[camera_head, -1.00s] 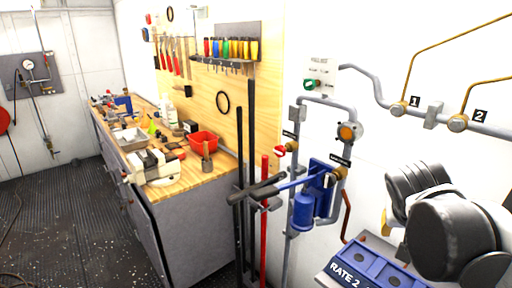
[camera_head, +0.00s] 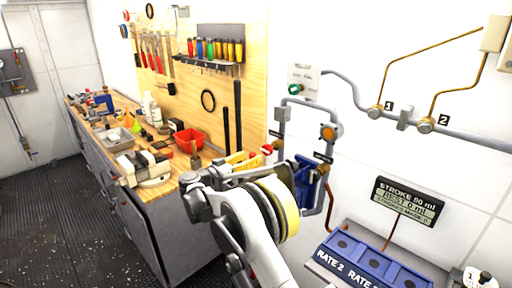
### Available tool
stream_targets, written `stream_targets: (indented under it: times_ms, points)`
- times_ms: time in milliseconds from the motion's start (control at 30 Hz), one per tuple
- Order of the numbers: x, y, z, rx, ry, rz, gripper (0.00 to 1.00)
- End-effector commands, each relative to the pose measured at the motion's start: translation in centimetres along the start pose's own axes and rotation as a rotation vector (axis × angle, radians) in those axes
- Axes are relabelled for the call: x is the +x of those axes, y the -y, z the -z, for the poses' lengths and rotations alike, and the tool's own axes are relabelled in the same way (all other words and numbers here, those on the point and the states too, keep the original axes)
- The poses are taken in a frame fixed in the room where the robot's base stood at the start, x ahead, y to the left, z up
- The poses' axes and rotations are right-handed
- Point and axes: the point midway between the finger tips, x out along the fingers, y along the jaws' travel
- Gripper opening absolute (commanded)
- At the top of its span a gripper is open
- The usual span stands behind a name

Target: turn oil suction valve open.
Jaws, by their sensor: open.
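A small valve with a red knob (camera_head: 267,148) and a brass body sits on the grey wall pipe, below a small black label (camera_head: 275,133). Another black label (camera_head: 322,158) hangs to its right, above the blue pump (camera_head: 310,187). I cannot read either label, so I cannot tell which valve is the oil suction one. My gripper (camera_head: 236,168) is open, in front of the pump and just left of and below the red knob, apart from it as far as I can tell. My white arm with a yellow band hides part of the pump and the lower pipe.
A wooden workbench (camera_head: 215,152) with a red bin (camera_head: 188,141) and a vise (camera_head: 146,168) stands at left. A tool board (camera_head: 262,90) is behind it. A green-knobbed wall box (camera_head: 300,82) is above. A blue RATE panel (camera_head: 375,262) and a STROKE display (camera_head: 409,201) are at right.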

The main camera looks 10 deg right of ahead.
Motion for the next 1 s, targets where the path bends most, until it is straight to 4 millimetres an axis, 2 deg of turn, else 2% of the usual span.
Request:
stream_targets:
  times_ms: [167, 500, 700, 1000]
  points:
    - [0.8, 0.4, -0.3, 0.012, -0.019, -0.006, 0.64]
    - [7.3, 0.3, -0.3, 0.01, -0.016, -0.006, 0.64]
    - [9.9, 0.3, -0.1, 0.01, -0.016, -0.004, 0.64]
    - [10.6, 0.3, 0.0, 0.01, -0.016, -0.003, 0.64]
